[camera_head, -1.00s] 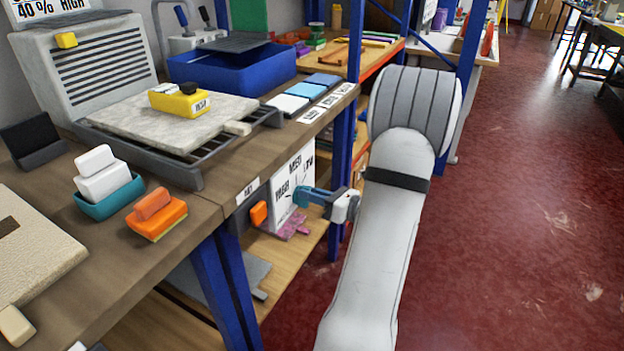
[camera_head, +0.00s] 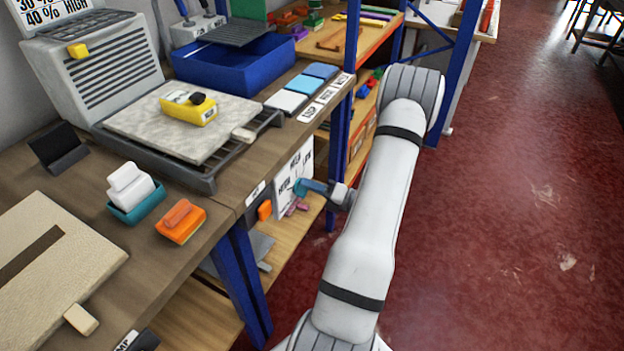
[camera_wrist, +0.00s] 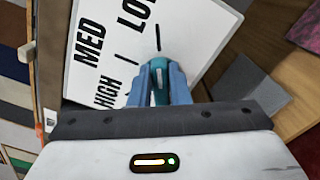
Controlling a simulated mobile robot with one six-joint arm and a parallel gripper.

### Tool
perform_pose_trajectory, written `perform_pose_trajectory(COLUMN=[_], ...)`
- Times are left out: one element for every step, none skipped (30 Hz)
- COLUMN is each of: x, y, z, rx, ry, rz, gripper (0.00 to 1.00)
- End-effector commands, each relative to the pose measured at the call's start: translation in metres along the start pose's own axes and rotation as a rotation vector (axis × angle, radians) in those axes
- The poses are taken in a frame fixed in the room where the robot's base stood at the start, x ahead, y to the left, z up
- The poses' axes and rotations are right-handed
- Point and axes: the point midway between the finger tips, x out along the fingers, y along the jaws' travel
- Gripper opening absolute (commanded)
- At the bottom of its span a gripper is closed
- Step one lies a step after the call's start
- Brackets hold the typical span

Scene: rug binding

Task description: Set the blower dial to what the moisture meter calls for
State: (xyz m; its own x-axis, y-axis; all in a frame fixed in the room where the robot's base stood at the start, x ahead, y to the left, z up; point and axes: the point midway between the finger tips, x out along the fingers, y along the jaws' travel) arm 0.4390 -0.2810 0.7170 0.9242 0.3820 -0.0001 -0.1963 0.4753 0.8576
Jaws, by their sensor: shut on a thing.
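The blower panel (camera_head: 285,192) is a white face marked HIGH, MED and LOW, below the worktop edge; it shows tilted in the wrist view (camera_wrist: 85,75). My gripper (camera_head: 305,187) is at this panel, its blue fingers shut on the teal dial knob (camera_wrist: 157,72). The fingers hide much of the knob, and I cannot tell which mark it points at. The yellow moisture meter (camera_head: 188,108) with a black top knob lies on a pale slab on the worktop; its reading is not legible here. A wall chart (camera_head: 55,10) shows "40% HIGH" on its lowest line.
A grey louvred unit (camera_head: 92,55) and a blue tray (camera_head: 235,75) stand behind the slab (camera_head: 215,145). A teal holder (camera_head: 138,205) with a white block and an orange brush (camera_head: 181,222) stand nearer. Blue rack posts (camera_head: 240,275) flank the shelf. Red floor at right is open.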

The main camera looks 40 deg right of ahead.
Motion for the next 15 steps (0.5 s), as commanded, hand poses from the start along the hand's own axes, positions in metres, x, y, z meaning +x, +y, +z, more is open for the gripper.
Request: perform_pose_trajectory(x=[0.0001,0.0001,0.0001,0.0001,0.0001,0.0001,0.0001,0.0001,0.0001,0.0001,0.0000,0.0000,0.0000,0.0000,0.0000], y=[0.0008,0.0005,0.0002,0.0000,-0.0002,-0.0004,-0.0005,-0.0006,-0.0008,-0.0008,-0.0009,-0.0009,-0.0009,-0.0009,-0.0009], z=[0.0002,0.0001,0.0001,0.0000,0.0000,-0.0001,-0.0001,-0.0001,-0.0002,-0.0002,-0.0002,-0.0002,-0.0002,-0.0002,-0.0002], rx=[0.011,0.016,0.022,0.025,0.028,0.031,0.032,0.033,0.034,0.034,0.034,0.034,0.034,0.034,0.034], ry=[0.001,0.001,0.001,0.001,0.001,0.001,0.001,0.001,0.001,0.000,0.000,0.000,0.000,0.000,0.000], rz=[0.000,0.000,0.000,0.000,0.000,0.000,0.000,0.000,0.000,0.000,0.000,0.000,0.000,0.000,0.000], gripper=[0.00,0.00,0.00,0.00,0.00,0.00,0.00,0.00,0.00,0.00,0.00,0.00,0.00,0.00,0.00])
